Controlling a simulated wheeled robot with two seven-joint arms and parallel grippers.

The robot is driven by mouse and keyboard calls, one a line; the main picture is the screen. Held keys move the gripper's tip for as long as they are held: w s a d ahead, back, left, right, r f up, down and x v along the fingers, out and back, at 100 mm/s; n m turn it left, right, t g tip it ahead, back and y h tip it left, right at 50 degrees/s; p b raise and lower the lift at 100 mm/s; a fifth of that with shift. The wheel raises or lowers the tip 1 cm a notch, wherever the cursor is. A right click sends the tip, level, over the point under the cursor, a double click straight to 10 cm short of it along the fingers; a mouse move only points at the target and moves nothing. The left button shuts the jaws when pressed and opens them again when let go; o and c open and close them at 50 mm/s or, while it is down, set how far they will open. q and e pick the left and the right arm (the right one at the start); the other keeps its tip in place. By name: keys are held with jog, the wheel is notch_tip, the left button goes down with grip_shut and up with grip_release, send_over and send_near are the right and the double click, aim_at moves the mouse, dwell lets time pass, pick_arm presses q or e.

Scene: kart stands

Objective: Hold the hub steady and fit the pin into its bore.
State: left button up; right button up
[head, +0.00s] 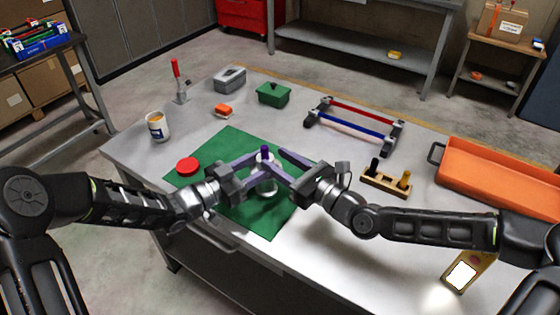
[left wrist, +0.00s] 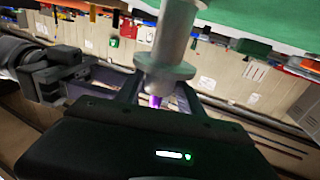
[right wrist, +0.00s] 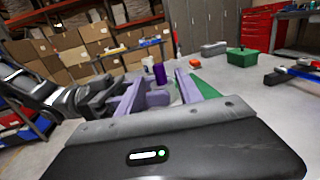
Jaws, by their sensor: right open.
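The pale grey hub (head: 267,188) stands over the green mat (head: 235,145) in the head view. Its flanged body also shows in the left wrist view (left wrist: 172,45). The purple pin (head: 264,151) stands upright at the hub's top end; it shows in the left wrist view (left wrist: 155,101) and right wrist view (right wrist: 160,74). How deep it sits in the bore is hidden. My left gripper (head: 268,168) has its fingers on either side of the hub and looks shut on it. My right gripper (head: 282,163) is open, its fingers spread near the hub and pin.
A red disc (head: 187,166) lies on the mat and a mug (head: 157,128) stands beyond it. A rack with red and blue bars (head: 352,124), a wooden peg block (head: 386,184) and an orange tray (head: 500,178) are to the right.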

pick_arm(q)
jog(key=o, duration=0.3)
jog(key=shift+a, duration=0.1)
jog(key=v, duration=1.2)
dwell(0.4)
